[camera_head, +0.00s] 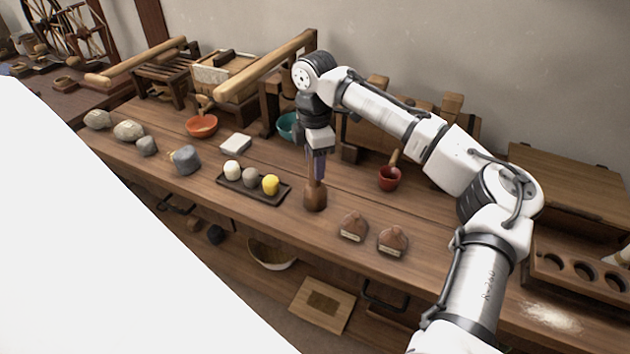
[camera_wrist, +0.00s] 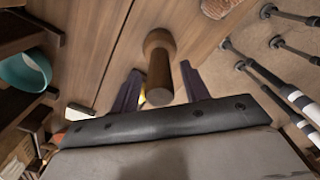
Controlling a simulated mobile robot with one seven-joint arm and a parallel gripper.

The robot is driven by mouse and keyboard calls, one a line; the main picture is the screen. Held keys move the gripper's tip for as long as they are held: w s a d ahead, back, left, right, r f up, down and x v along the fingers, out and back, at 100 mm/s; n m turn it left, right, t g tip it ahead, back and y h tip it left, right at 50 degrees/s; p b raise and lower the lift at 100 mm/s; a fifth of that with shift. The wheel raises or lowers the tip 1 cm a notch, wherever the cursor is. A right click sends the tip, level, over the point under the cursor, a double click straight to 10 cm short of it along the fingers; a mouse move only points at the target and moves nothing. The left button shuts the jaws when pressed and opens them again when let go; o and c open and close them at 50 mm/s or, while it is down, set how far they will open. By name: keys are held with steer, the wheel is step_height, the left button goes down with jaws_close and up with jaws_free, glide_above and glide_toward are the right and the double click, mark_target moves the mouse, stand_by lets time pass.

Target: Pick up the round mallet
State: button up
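The round mallet (camera_head: 315,197) is brown wood and stands upright on the bench, head down, near the front edge. In the wrist view its handle (camera_wrist: 159,72) points up toward the camera, with the wider head beyond it. My gripper (camera_head: 319,175) points down over the mallet. In the wrist view my gripper (camera_wrist: 160,88) is open, with one dark finger on each side of the handle and a visible gap on both sides. In the head view the near finger hides most of the handle.
Left of the mallet is a dark tray (camera_head: 225,185) with white, grey and yellow balls. Two brown labelled lumps (camera_head: 353,227) lie to the right. A red cup (camera_head: 389,184) and a teal bowl (camera_head: 287,125) stand behind. Bare bench (camera_head: 290,222) surrounds the mallet.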

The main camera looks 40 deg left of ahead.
steer(key=c, duration=0.9)
steer(key=shift+o, duration=0.2)
steer(key=shift+r, duration=0.15)
